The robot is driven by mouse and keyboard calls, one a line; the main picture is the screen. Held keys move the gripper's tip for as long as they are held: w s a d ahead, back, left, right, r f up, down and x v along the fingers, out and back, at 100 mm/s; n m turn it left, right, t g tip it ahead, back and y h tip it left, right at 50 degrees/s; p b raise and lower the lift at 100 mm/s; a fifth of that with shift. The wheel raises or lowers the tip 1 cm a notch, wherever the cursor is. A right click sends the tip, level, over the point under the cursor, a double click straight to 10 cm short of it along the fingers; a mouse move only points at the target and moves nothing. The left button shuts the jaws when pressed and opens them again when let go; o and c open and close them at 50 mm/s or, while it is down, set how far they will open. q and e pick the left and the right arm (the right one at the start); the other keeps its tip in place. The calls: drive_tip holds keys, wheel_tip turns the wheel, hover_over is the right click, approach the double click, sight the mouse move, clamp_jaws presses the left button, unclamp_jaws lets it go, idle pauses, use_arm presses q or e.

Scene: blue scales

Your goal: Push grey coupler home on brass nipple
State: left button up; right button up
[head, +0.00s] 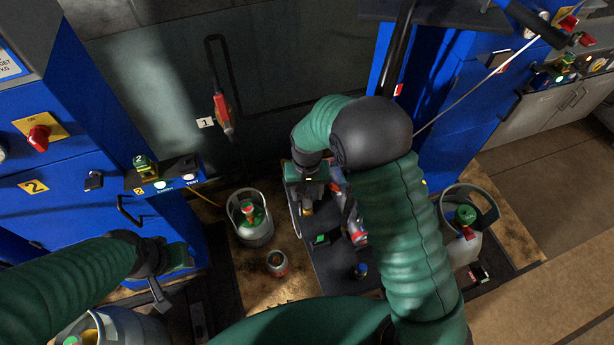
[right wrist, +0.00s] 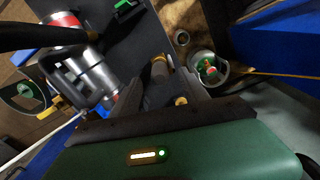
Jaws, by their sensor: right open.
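My right gripper (head: 307,210) is over the dark scale platform in the head view. In the right wrist view my right gripper (right wrist: 163,85) is open. A small brass piece (right wrist: 159,67), which looks like the nipple, shows between or just beyond its fingers; contact cannot be told.
A grey cylinder with a green valve (head: 253,228) stands left of the platform (head: 335,262), with a small can (head: 277,263) in front. Another cylinder (head: 465,240) stands at right. Blue posts (head: 90,110) flank the area. A red-handled hose (head: 222,110) hangs behind.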

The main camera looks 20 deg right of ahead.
sight(307, 198)
wheel_tip(307, 198, up, 11)
drive_tip(key=shift+f, duration=0.15)
idle(0.7)
